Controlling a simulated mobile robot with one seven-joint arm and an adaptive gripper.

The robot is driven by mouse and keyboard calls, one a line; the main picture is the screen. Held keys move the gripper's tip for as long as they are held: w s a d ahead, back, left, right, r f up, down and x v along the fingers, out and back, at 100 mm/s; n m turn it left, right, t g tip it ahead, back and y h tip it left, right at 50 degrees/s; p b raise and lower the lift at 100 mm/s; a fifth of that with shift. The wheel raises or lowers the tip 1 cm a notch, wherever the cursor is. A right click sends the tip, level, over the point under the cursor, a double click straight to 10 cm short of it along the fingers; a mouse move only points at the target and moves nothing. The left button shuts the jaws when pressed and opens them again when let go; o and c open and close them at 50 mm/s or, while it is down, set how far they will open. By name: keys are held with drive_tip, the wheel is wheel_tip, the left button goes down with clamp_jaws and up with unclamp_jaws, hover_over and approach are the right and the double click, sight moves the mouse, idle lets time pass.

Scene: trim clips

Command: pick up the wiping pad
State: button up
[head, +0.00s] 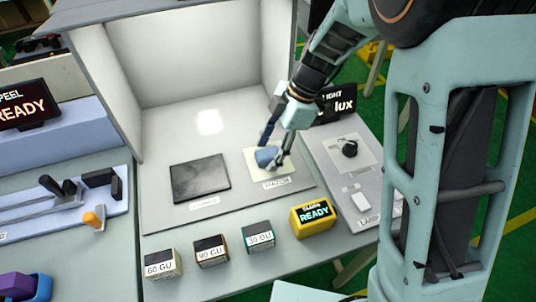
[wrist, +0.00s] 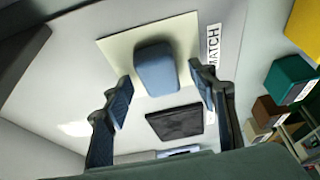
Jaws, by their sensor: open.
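The wiping pad looks to be the blue rounded block (head: 266,156), lying on a pale yellow square (head: 256,167) in the open-fronted grey booth. In the wrist view the blue pad (wrist: 157,66) shows between and just beyond my fingertips, on the pale square (wrist: 118,48). My gripper (head: 275,147) is open and points down over the pad, a finger on either side. In the wrist view my gripper (wrist: 161,80) has a gap between each finger and the pad. I cannot tell whether the fingertips reach down beside it.
A dark square panel (head: 200,178) lies left of the pad. Several small gloss blocks, such as the 90 GU block (head: 211,251), and a yellow READY meter (head: 313,216) stand in front. Booth walls (head: 108,85) rise at the left and back. A black knob (head: 349,149) is at the right.

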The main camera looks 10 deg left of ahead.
drive_tip(key=shift+f, duration=0.1)
drive_tip(key=c, duration=1.1)
